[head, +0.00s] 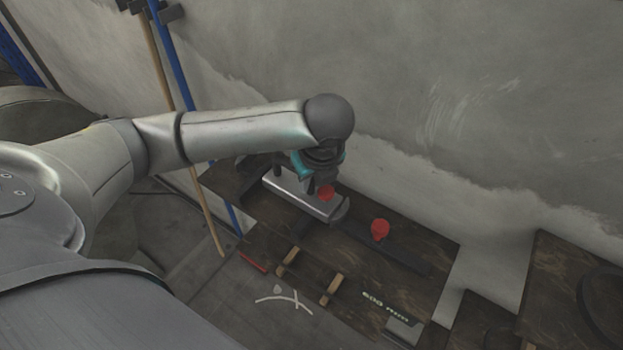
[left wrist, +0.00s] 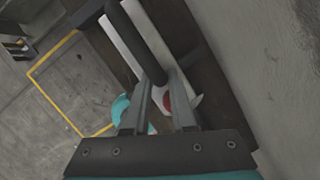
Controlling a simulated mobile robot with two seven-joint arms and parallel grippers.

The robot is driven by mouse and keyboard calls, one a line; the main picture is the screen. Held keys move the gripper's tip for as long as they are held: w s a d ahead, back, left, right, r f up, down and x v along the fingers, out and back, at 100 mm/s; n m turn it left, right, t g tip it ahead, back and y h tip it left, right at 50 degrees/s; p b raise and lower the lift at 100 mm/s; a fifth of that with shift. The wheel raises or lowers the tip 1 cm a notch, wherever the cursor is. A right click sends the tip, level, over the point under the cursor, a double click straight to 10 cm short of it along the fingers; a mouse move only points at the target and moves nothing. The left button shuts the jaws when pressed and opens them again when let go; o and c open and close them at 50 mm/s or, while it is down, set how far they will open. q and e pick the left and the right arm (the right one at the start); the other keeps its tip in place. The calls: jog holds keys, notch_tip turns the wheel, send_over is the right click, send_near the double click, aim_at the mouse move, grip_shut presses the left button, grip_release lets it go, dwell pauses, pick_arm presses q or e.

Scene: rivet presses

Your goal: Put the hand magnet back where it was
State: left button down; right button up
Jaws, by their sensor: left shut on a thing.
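My left gripper (head: 318,186) points down over the shelf, beside a long silver block with a dark end (head: 296,196). It is shut on a small red piece (head: 327,194), which I take to be the hand magnet. In the left wrist view the red piece (left wrist: 168,101) shows between the two fingers of the gripper (left wrist: 160,92), largely hidden by them. I cannot tell whether it touches the surface below. A second red, knob-like piece (head: 380,229) stands on a dark flat bar (head: 405,256) to the right. My right gripper is not in view.
The dark wooden shelf (head: 440,250) also carries two wooden blocks (head: 331,289), a red strip (head: 254,262) and a small grey box (head: 403,330). A rough grey wall (head: 480,120) rises close behind. Blue and wooden poles (head: 175,85) lean at the left.

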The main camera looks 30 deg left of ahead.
pick_arm(q)
jog(key=shift+f, duration=0.5)
jog(key=c, duration=0.7)
grip_release()
jog(key=shift+o, duration=0.2)
jog(key=p+v, duration=0.3)
jog(key=v, duration=1.2)
jog(key=shift+s+r, duration=0.1)
jog(key=shift+r, duration=0.05)
